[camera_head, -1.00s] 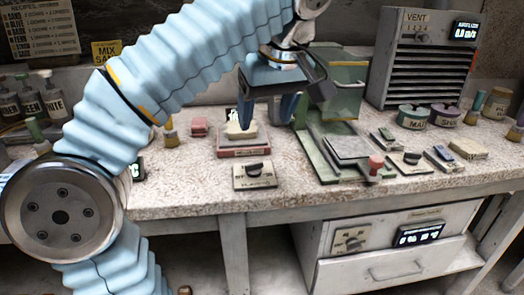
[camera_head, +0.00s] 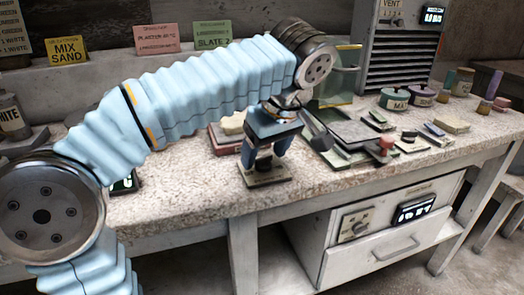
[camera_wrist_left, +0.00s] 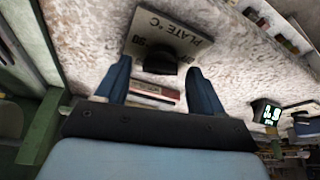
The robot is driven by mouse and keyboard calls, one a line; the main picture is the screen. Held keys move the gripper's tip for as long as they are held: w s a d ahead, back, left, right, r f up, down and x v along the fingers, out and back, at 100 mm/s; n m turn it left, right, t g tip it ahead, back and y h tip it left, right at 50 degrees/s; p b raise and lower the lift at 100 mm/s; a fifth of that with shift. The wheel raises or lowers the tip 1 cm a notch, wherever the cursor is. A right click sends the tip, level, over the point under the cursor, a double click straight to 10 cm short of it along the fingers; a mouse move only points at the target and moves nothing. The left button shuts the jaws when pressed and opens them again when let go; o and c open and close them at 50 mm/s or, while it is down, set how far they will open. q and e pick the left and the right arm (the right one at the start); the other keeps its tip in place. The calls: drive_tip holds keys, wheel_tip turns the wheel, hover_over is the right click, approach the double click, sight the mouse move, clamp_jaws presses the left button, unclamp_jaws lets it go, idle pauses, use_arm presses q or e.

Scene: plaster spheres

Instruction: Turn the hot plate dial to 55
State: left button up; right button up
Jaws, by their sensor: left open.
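The hot plate dial (camera_head: 264,163) is a dark knob on a small flat panel (camera_head: 270,180) near the table's front edge. In the left wrist view the panel (camera_wrist_left: 168,32) reads "PLATE °C", and the dark dial (camera_wrist_left: 160,63) sits near the fingertips. My left gripper (camera_head: 266,152) points down over the dial, its blue fingers apart on either side of it. In the left wrist view the gripper (camera_wrist_left: 158,68) is open with the knob between the fingertips; contact cannot be told. The reddish hot plate (camera_head: 220,146) with a pale lump is partly hidden behind the gripper. My right gripper is not in view.
A green-framed press (camera_head: 340,90) stands right of my gripper, with several small panels beyond it. A dark display with lit digits (camera_wrist_left: 266,113) shows in the wrist view, too small to read. Below the tabletop is a drawer unit (camera_head: 390,225).

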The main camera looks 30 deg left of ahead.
use_arm(q)
drive_tip(key=shift+c, duration=0.3)
drive_tip(key=c, duration=1)
